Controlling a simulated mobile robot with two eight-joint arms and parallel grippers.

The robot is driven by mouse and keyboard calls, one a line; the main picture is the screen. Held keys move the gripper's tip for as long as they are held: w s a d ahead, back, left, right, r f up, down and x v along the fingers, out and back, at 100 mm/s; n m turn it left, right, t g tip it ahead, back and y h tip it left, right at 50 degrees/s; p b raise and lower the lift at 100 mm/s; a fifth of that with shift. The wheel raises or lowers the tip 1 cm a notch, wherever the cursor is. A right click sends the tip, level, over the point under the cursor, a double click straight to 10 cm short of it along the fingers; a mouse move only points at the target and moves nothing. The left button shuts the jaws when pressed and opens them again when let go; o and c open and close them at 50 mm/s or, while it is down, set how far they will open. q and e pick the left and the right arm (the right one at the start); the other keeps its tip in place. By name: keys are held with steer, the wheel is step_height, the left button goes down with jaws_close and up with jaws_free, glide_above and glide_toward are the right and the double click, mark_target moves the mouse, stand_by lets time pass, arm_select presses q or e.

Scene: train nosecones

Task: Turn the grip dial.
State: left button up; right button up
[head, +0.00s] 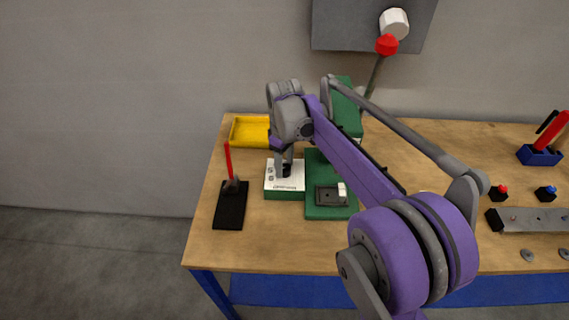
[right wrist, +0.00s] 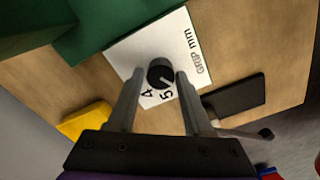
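The grip dial (right wrist: 160,74) is a round black knob with a pale pointer line. It sits on a white panel (right wrist: 190,38) marked "GRIP mm", with the figures 4 and 5 beside the knob. The pointer is towards the 5 side. In the head view the panel (head: 284,185) tops a green box, and the dial (head: 287,170) is partly hidden by my right gripper (head: 284,160). My right gripper's fingers stand apart, one on each side of the dial in the right wrist view, with slim gaps showing. Whether they touch it I cannot tell. My left gripper is not in view.
A black base with a red lever (head: 228,163) stands left of the panel. A yellow tray (head: 250,144) lies behind. A green block with a grey fixture (head: 330,205) is close on the right. A wall box with a white knob (head: 394,23) hangs above the table.

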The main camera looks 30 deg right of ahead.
mark_target(284, 167)
steer(key=shift+o, duration=1.3)
steer(key=shift+r, duration=0.1)
step_height(284, 167, up, 11)
steer(key=shift+f+p, duration=0.2)
steer(key=shift+p, duration=0.2)
